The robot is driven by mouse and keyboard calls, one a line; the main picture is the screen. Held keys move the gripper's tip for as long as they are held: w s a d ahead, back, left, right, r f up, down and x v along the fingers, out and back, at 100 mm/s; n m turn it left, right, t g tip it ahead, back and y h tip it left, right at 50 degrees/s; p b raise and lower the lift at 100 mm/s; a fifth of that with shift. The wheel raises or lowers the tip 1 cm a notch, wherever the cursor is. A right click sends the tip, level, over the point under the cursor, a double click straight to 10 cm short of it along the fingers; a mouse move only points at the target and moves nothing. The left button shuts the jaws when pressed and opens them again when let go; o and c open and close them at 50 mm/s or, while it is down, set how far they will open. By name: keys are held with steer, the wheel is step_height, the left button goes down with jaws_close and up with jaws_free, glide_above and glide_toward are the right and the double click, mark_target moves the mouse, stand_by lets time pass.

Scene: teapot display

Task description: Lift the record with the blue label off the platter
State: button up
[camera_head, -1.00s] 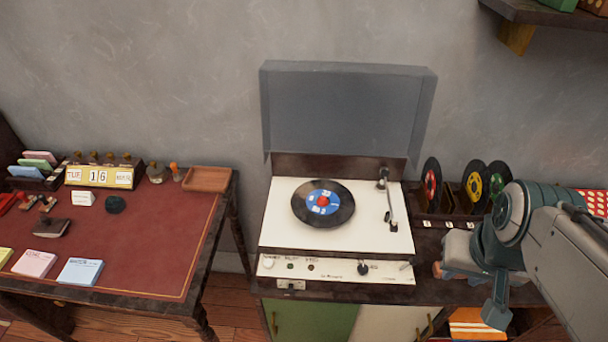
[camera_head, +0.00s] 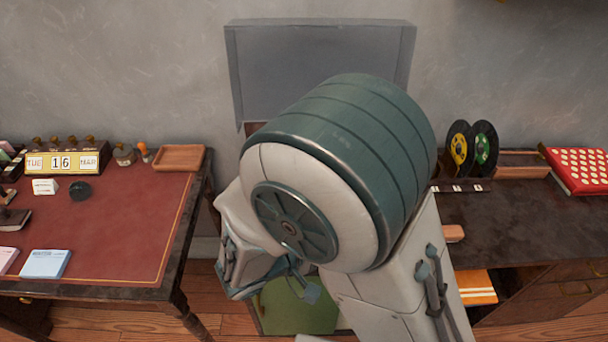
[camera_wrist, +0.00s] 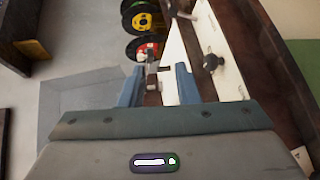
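The blue-label record does not show in either current view; my arm covers most of the record player in the head view. In the wrist view the player's white deck (camera_wrist: 172,52) runs beyond and between my fingers, and the rest is hidden by my gripper. My gripper (camera_wrist: 159,76) is open, its two blue fingers apart, with no record between them. A dark metal piece, seemingly the tonearm (camera_wrist: 152,72), shows between the fingertips. I cannot tell its distance from them.
The raised grey lid (camera_head: 320,50) stands behind the player. To the right, a yellow-label record (camera_head: 459,150) and a green-label record (camera_head: 485,148) stand in a rack. A red-label record (camera_wrist: 146,50) shows in the wrist view. The red-topped desk (camera_head: 120,225) is at left.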

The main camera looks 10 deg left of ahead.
steer(key=s+a+f+n+t+y, duration=0.1)
steer(key=a+t+y, duration=0.1)
steer(key=a, duration=0.2)
steer(key=s+a+f+n+t+y, duration=0.1)
steer(key=a+f+n+t+y, duration=0.1)
steer(key=a, duration=0.2)
steer(key=s+a+f+n+t+y+b, duration=0.1)
steer(key=a+n+t+y, duration=0.1)
steer(key=a+y, duration=0.1)
steer(key=shift+s+a+f+t, duration=0.2)
steer(key=shift+a, duration=0.2)
steer(key=shift+s+a+f+t, duration=0.15)
steer(key=shift+a+f+t, duration=0.05)
steer(key=shift+a, duration=0.15)
steer(key=w, duration=0.3)
steer(key=w+d+p, duration=0.1)
steer(key=w, duration=0.3)
steer(key=shift+w+d, duration=0.2)
steer(key=shift+w, duration=0.05)
steer(key=w, duration=0.1)
steer(key=w+p, duration=0.1)
steer(key=w+d, duration=0.1)
steer(key=w, duration=0.1)
steer(key=shift+d+r, duration=0.1)
steer(key=shift+r, duration=0.2)
steer(key=shift+w+d, duration=0.1)
steer(key=shift+w, duration=0.5)
jaws_close()
